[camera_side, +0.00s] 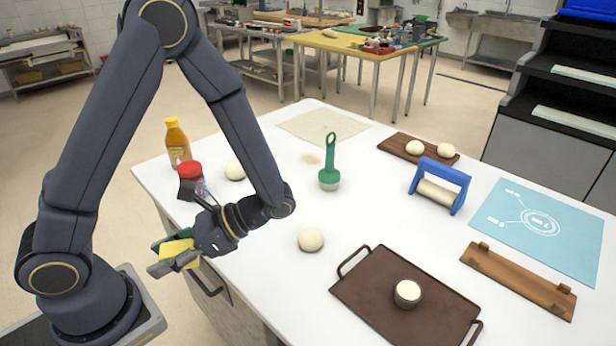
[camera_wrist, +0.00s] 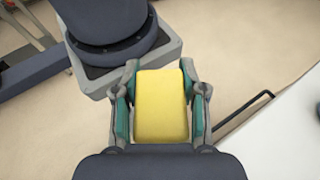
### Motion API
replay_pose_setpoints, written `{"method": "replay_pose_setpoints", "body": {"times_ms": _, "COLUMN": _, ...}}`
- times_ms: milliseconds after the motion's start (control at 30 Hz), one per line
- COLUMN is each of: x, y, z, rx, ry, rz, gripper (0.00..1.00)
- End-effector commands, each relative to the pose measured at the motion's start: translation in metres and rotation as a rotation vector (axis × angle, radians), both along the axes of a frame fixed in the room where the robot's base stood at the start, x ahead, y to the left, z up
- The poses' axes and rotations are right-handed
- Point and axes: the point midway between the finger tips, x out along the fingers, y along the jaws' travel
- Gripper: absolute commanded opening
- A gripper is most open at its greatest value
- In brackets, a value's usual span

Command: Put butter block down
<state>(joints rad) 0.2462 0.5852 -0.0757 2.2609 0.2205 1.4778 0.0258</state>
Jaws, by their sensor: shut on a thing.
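The yellow butter block (camera_side: 177,251) is held between the fingers of my gripper (camera_side: 172,258), at the left front side of the white table in the side view. In the wrist view the butter block (camera_wrist: 161,105) fills the space between the two teal-lined fingers of my gripper (camera_wrist: 160,108). My gripper is shut on it. The floor and my own base show behind the block in the wrist view, so the block appears to be off the table's edge, not over its top.
The white table (camera_side: 265,215) holds a dough ball (camera_side: 311,239), a brown tray (camera_side: 360,290) with a small cup (camera_side: 407,293), a green-handled tool (camera_side: 329,170), a red-lidded jar (camera_side: 190,176) and a yellow-capped bottle (camera_side: 177,145). A drawer handle (camera_side: 208,284) juts from the table's side.

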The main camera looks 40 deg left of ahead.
Motion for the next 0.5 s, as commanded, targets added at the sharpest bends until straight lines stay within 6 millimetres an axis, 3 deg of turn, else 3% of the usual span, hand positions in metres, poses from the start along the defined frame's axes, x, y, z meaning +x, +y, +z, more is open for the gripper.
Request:
{"method": "replay_pose_setpoints", "body": {"times_ms": 133, "x": 0.014, "y": -0.039, "z": -0.013, "rx": 0.0, "ry": 0.001, "rz": 0.46, "gripper": 0.0}}
{"method": "replay_pose_setpoints", "body": {"times_ms": 267, "x": 0.048, "y": -0.069, "z": -0.017, "rx": -0.001, "ry": 0.0, "rz": 0.874, "gripper": 0.0}}
{"method": "replay_pose_setpoints", "body": {"times_ms": 400, "x": 0.103, "y": -0.086, "z": -0.015, "rx": 0.0, "ry": 0.0, "rz": 1.32, "gripper": 0.0}}
{"method": "replay_pose_setpoints", "body": {"times_ms": 500, "x": 0.15, "y": -0.084, "z": -0.009, "rx": 0.0, "ry": -0.002, "rz": 1.634, "gripper": 0.0}}
